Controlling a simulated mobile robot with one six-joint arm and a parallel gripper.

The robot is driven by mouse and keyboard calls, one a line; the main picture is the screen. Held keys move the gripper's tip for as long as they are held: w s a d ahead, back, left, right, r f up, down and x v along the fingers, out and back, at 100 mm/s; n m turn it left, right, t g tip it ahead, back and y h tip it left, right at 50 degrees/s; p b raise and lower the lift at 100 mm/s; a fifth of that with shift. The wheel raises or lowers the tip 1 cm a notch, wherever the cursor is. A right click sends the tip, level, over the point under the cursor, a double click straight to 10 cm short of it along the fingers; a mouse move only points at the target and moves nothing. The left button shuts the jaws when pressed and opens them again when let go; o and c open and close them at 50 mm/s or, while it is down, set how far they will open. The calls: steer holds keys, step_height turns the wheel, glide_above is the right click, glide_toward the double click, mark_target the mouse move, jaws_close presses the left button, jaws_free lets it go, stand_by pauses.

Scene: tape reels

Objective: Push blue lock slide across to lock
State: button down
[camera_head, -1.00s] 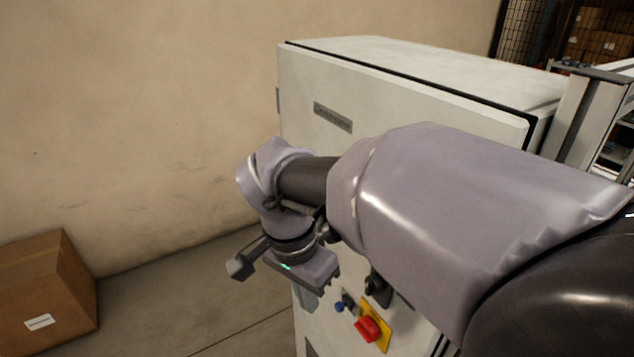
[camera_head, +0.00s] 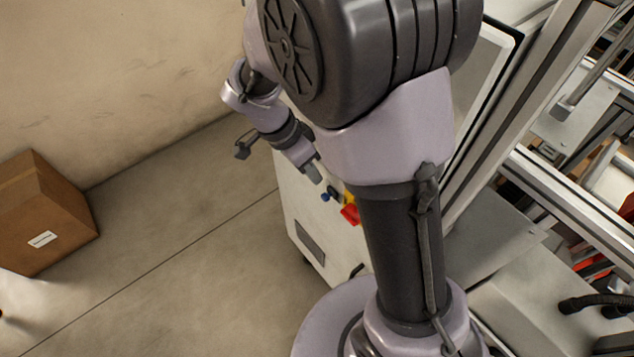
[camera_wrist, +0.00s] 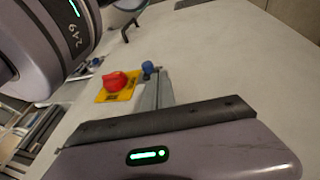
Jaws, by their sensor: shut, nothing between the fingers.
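The blue lock slide shows as a small blue knob (camera_head: 326,197) on the front of the pale cabinet (camera_head: 299,215). It sits just left of a red rotary switch (camera_head: 350,214) on a yellow plate (camera_head: 349,198). In the wrist view the blue knob (camera_wrist: 148,68) lies close to the tips of my gripper (camera_wrist: 156,75), and the red switch (camera_wrist: 118,82) is to its left. My gripper (camera_head: 314,173) is shut and empty, just above the knob in the head view. I cannot tell whether it touches the knob. The slide's track is mostly hidden.
A cardboard box (camera_head: 38,210) stands on the floor at the left by the wall. The floor (camera_head: 190,230) between box and cabinet is clear. Metal frame rails (camera_head: 570,200) stand at the right. My arm covers much of the cabinet.

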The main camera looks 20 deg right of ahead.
mark_target(328, 195)
steer(key=shift+s+d+f, duration=0.15)
steer(key=shift+s+f, duration=0.3)
steer(key=shift+f, duration=0.2)
steer(key=shift+s+d+f, duration=0.1)
steer(key=shift+s+f, duration=0.3)
steer(key=shift+f, duration=0.2)
